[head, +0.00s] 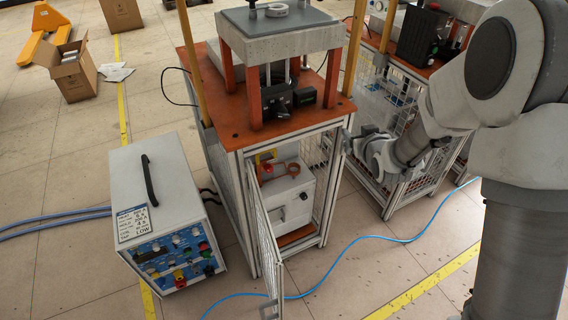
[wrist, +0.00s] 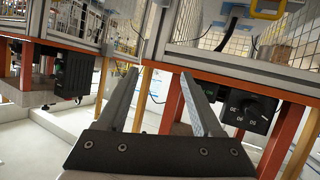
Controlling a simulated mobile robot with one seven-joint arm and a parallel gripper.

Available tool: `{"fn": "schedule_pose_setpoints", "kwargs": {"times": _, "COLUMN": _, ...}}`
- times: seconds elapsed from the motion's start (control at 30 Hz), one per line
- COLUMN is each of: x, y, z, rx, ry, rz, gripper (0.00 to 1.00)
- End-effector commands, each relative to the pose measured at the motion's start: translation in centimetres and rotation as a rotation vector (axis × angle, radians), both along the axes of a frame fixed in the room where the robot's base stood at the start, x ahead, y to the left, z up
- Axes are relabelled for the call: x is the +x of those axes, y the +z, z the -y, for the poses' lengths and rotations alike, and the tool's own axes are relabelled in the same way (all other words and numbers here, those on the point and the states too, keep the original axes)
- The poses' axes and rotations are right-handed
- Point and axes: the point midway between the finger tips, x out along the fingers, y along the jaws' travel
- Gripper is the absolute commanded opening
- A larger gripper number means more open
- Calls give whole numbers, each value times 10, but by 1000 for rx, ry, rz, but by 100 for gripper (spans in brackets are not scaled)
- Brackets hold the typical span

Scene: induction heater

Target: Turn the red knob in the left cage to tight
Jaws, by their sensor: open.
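The left cage (head: 217,163) stands under an orange-red tabletop, with its mesh door (head: 267,240) swung open toward the front. Inside it is a white unit (head: 290,205) with a small red knob (head: 268,168) on its upper part, beside a copper-coloured ring. The knob's exact setting is too small to read. My gripper (head: 346,141) is outside the cage at its front right corner, apart from the knob and partly hidden by my wrist. In the wrist view my gripper (wrist: 158,73) is open, with nothing between its fingers. I cannot make out the red knob there.
A second cage (head: 395,95) stands to the right. A grey power unit (head: 158,190) with a blue control panel sits on the floor at left. A blue cable (head: 340,252) crosses the floor. In the wrist view, which looks upside down, a black dial (wrist: 247,108) shows at right.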

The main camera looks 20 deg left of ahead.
Motion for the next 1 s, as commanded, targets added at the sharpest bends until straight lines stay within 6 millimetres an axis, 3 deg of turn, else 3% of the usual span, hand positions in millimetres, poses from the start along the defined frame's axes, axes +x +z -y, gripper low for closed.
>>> {"fn": "schedule_pose_setpoints", "kwargs": {"times": 0.03, "x": -1, "y": -29, "z": -13, "rx": 7, "ry": 27, "rz": 11, "gripper": 67}}
{"fn": "schedule_pose_setpoints", "kwargs": {"times": 0.27, "x": -11, "y": -112, "z": -63, "rx": 69, "ry": 142, "rz": 107, "gripper": 67}}
{"fn": "schedule_pose_setpoints", "kwargs": {"times": 0.6, "x": -65, "y": -232, "z": -114, "rx": 193, "ry": 297, "rz": 228, "gripper": 67}}
{"fn": "schedule_pose_setpoints", "kwargs": {"times": 0.8, "x": -97, "y": -275, "z": -125, "rx": 256, "ry": 355, "rz": 277, "gripper": 67}}
{"fn": "schedule_pose_setpoints", "kwargs": {"times": 1.0, "x": -110, "y": -289, "z": -129, "rx": 285, "ry": 377, "rz": 297, "gripper": 67}}
